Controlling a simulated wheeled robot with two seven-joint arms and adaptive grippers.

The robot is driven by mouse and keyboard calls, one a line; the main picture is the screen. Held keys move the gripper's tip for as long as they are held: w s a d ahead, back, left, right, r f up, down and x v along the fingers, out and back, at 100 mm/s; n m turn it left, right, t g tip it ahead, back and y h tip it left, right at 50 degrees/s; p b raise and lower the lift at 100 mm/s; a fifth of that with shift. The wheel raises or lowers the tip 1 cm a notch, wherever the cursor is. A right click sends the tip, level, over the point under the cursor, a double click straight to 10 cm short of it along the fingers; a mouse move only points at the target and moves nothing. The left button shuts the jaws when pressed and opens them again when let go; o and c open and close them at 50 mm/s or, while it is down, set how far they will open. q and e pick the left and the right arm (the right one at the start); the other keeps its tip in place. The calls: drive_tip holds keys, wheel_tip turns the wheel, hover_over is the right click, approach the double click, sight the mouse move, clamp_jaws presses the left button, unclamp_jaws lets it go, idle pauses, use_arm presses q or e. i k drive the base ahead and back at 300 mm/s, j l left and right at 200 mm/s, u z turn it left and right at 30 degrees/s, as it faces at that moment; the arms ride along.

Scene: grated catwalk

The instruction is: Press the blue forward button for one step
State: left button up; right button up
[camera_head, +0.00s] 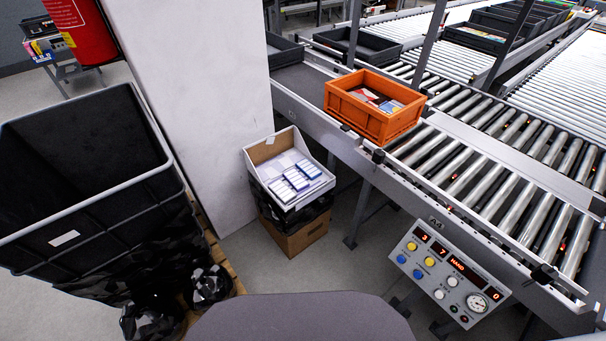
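A grey control panel (450,272) is mounted low on the side of the roller conveyor, at the lower right. On its left part are two blue buttons, one at the left edge (401,259) and one lower and to the right (418,274). Which one is the forward button cannot be read. Two yellow buttons (430,262) sit just above them. White buttons (439,294) and a round gauge (477,303) are further right. Lit red displays seem to read 3, 7 and HAND. Neither of my grippers shows in the head view, and nothing touches the panel.
An orange crate (358,115) with flat items stands on the conveyor (490,190). An open box of small packs (265,152) stands beside a white pillar (205,90). A large black bin (95,215) is at left. Grey floor shows between the boxes and the panel.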

sight(418, 274)
drive_tip(key=z, duration=1.75)
